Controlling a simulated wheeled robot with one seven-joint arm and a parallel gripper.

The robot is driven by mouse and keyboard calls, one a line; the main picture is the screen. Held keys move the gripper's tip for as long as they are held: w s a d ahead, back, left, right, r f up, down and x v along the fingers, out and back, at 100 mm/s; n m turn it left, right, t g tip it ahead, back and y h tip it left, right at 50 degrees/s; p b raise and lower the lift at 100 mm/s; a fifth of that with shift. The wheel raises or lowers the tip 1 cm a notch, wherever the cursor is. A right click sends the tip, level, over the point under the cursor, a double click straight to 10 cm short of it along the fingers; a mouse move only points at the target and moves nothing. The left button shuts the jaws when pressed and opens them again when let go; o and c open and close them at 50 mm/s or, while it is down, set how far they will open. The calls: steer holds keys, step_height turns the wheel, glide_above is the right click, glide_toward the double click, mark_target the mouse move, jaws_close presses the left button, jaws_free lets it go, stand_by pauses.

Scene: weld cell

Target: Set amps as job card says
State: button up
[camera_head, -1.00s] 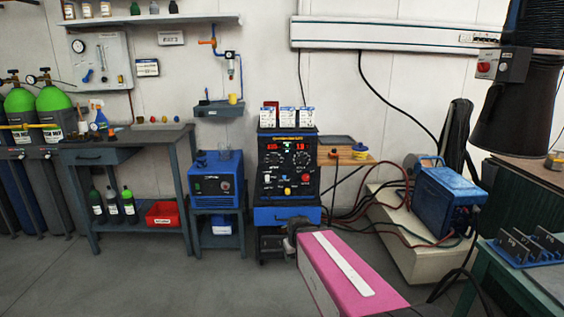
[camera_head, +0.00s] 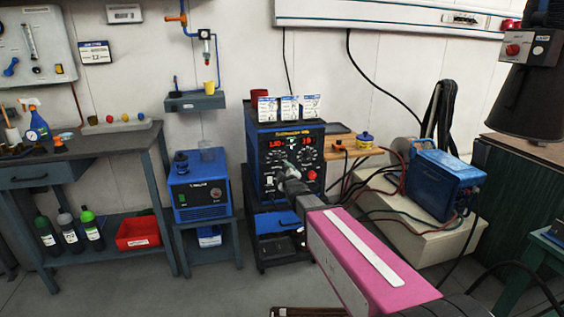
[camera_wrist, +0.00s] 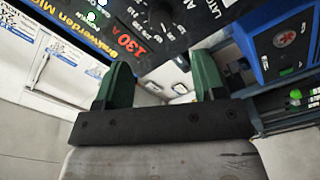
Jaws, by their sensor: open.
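The blue and black welding machine (camera_head: 251,150) stands on a cart in the middle of the head view. Its front panel has two red readouts, knobs and a red button; the left readout is too small to read surely. In the wrist view the red readout (camera_wrist: 130,41) shows 130 A, beside a dial (camera_wrist: 162,12) with a printed scale. My gripper (camera_head: 287,175) is in front of the panel and hides part of it. In the wrist view its green fingers (camera_wrist: 165,82) are apart with nothing between them. A wall card (camera_head: 95,53) with a blue header hangs at upper left.
Three white cards (camera_head: 289,108) stand on top of the machine. A smaller blue unit (camera_head: 198,190) is on a stand to its left, beside a workbench (camera_head: 85,160). Cables and another blue machine (camera_head: 445,183) lie to the right. Grey floor is clear at lower left.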

mark_target(278, 162)
steer(key=x, duration=1)
steer(key=shift+w+f, duration=0.1)
steer(key=shift+w, duration=0.1)
steer(key=c, duration=0.9)
